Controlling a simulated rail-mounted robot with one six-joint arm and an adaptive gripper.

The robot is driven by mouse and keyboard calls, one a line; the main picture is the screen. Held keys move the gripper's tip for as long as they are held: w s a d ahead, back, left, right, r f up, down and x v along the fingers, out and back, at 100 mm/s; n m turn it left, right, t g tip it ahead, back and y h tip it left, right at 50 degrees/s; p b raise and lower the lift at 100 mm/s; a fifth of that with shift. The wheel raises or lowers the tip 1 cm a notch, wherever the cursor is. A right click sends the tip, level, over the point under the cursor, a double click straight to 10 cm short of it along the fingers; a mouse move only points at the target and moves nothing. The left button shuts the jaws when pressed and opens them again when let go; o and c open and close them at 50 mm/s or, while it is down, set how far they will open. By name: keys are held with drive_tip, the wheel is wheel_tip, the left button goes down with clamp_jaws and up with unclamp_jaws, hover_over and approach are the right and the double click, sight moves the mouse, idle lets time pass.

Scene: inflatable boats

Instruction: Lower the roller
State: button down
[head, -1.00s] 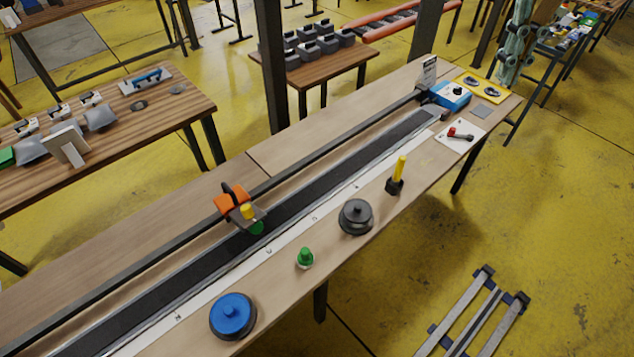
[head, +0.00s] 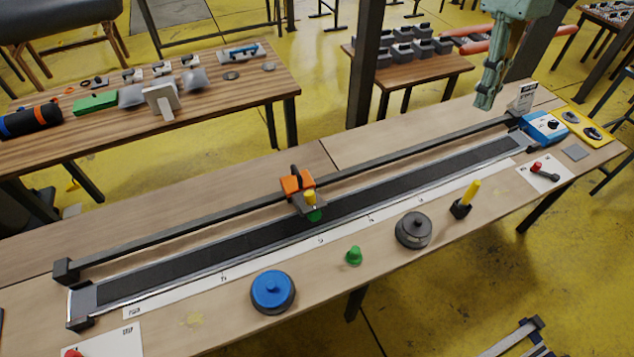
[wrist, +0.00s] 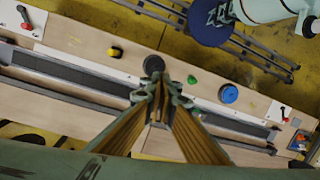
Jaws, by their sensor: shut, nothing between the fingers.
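An orange carriage (head: 297,184) sits on the dark rail (head: 200,222) over a long black belt-like strip on the bench. I cannot tell whether this part touches the strip. My gripper (head: 484,103), pale green, is shut and empty, high up toward the right end of the bench and well apart from the carriage. It also shows in the wrist view (wrist: 158,88), where I cannot make out the carriage.
A blue knob (head: 272,290), green knob (head: 354,256), dark round weight (head: 413,230) and yellow handle (head: 470,192) stand along the bench's front. A blue box (head: 545,127) is at the right end. A dark post (head: 363,75) rises behind the bench.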

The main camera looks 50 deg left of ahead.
sight(310, 193)
drive_tip(key=s+a+f+n+h, duration=0.1)
drive_tip(key=s+a+f+n, duration=0.4)
drive_tip(key=s+a, duration=0.3)
drive_tip(key=s+a+f+n+h+p, duration=0.1)
drive_tip(key=s+a+f+n, duration=0.4)
drive_tip(key=s+a+f, duration=0.3)
drive_tip(key=s+a+f+n+h, duration=0.1)
drive_tip(key=s+a+f+n, duration=0.4)
drive_tip(key=s+a, duration=0.5)
drive_tip(key=a+f, duration=0.2)
drive_tip(key=a, duration=0.2)
drive_tip(key=shift+a+f, duration=0.15)
drive_tip(key=shift+f, duration=0.1)
drive_tip(key=shift+w+p+x, duration=0.2)
drive_tip(key=shift+p+x, duration=0.3)
drive_tip(key=shift+x, duration=6.4)
